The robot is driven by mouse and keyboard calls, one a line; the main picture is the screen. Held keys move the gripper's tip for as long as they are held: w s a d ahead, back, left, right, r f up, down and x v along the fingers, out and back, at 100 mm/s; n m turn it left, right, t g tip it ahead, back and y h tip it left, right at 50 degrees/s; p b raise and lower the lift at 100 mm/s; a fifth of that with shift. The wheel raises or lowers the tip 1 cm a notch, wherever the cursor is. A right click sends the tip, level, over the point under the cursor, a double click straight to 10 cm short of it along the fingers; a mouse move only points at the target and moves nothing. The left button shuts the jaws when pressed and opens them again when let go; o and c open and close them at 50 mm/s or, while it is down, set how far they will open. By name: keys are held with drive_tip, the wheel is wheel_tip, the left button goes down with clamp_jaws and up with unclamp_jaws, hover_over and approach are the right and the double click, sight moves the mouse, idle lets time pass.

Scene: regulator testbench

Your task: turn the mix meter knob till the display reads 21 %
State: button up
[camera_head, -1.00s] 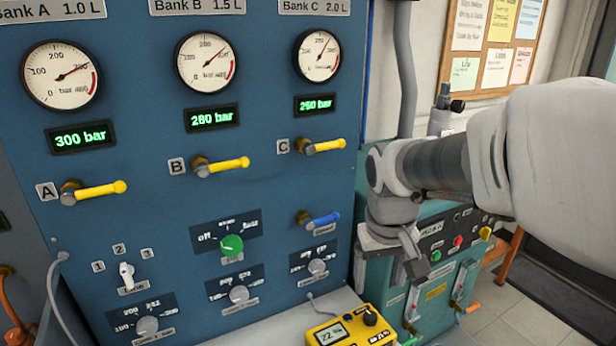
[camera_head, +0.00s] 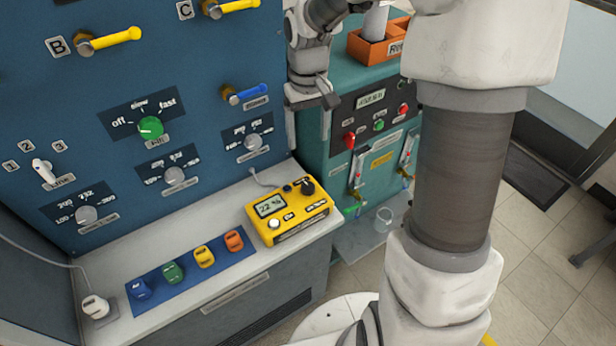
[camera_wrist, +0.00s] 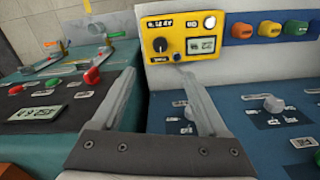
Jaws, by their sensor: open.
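The yellow mix meter (camera_head: 290,222) stands on the light bench ledge, its small display (camera_head: 270,205) reading 22 %. Its black knob (camera_head: 308,187) is at the upper right of its face, apart from my gripper. In the wrist view the meter (camera_wrist: 181,22) appears upside down beyond the fingers, with the knob (camera_wrist: 160,45) left of the display (camera_wrist: 201,44). My gripper (camera_head: 318,98) is above and behind the meter, beside the blue panel's right edge. In the wrist view my gripper (camera_wrist: 160,92) is open, with nothing between its fingers.
The blue panel (camera_head: 120,78) with yellow and blue valve handles and several dials rises behind the ledge. Several coloured plugs sit on a blue mat (camera_head: 215,266) left of the meter. A teal cabinet (camera_head: 325,150) with red and green buttons stands right of the panel. A cable meets the meter.

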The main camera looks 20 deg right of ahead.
sight(308, 186)
wheel_tip(308, 186, down, 17)
drive_tip(key=shift+r+b, duration=0.2)
drive_tip(key=shift+b, duration=0.6)
clamp_jaws()
